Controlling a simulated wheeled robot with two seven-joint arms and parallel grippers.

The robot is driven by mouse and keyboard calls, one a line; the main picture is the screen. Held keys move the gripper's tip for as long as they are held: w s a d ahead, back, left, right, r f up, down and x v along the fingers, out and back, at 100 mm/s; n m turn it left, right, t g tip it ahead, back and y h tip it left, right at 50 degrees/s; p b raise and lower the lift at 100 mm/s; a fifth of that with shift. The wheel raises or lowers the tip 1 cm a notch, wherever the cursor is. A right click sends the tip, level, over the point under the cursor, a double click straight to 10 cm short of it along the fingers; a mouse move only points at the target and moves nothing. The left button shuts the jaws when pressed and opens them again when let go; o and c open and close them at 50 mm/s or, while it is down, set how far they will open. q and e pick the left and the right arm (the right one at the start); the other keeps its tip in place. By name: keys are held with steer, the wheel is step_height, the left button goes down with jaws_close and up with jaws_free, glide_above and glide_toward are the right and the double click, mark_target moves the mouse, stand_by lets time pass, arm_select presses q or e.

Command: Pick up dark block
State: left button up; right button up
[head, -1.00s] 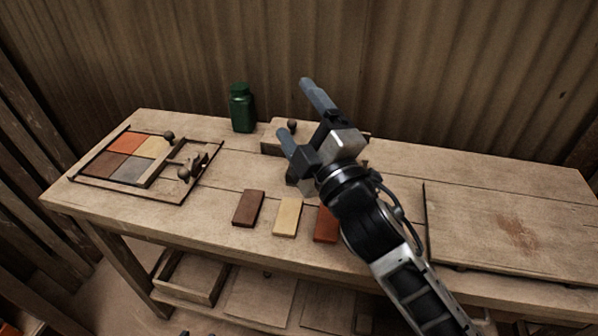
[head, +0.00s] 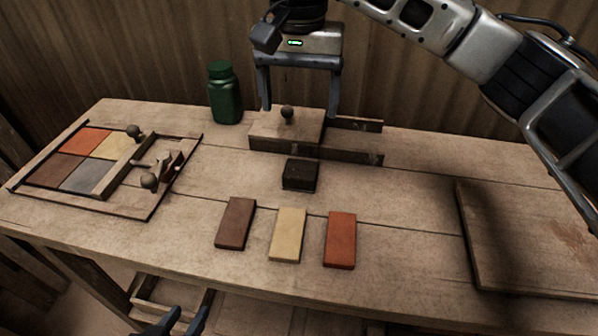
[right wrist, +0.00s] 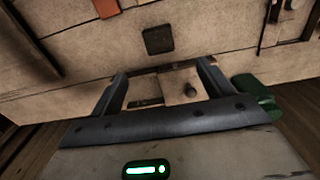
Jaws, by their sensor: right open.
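The dark block (head: 300,175) is a small, nearly black block lying on the workbench, behind the row of coloured tiles. It also shows in the right wrist view (right wrist: 158,40), beyond the fingertips. My right gripper (head: 298,112) is open and empty, fingers pointing down, above the wooden box with a knob and behind the dark block. In the right wrist view my right gripper (right wrist: 163,72) has nothing between its fingers but the box below. My left gripper (head: 180,322) is at the bottom edge, only its fingers showing, apart and empty.
Brown (head: 236,223), cream (head: 287,234) and orange (head: 340,240) tiles lie in front of the block. The knobbed box (head: 270,131) and a green jar (head: 225,95) stand behind. A tile frame (head: 120,207) is left, a flat board (head: 500,270) right.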

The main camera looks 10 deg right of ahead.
glide_above(300, 169)
step_height(300, 169, down, 9)
steer(key=shift+a+f, duration=0.1)
steer(key=shift+f, duration=0.1)
steer(key=shift+f+p, duration=0.3)
steer(key=shift+f, duration=2.5)
steer(key=c, duration=1.1)
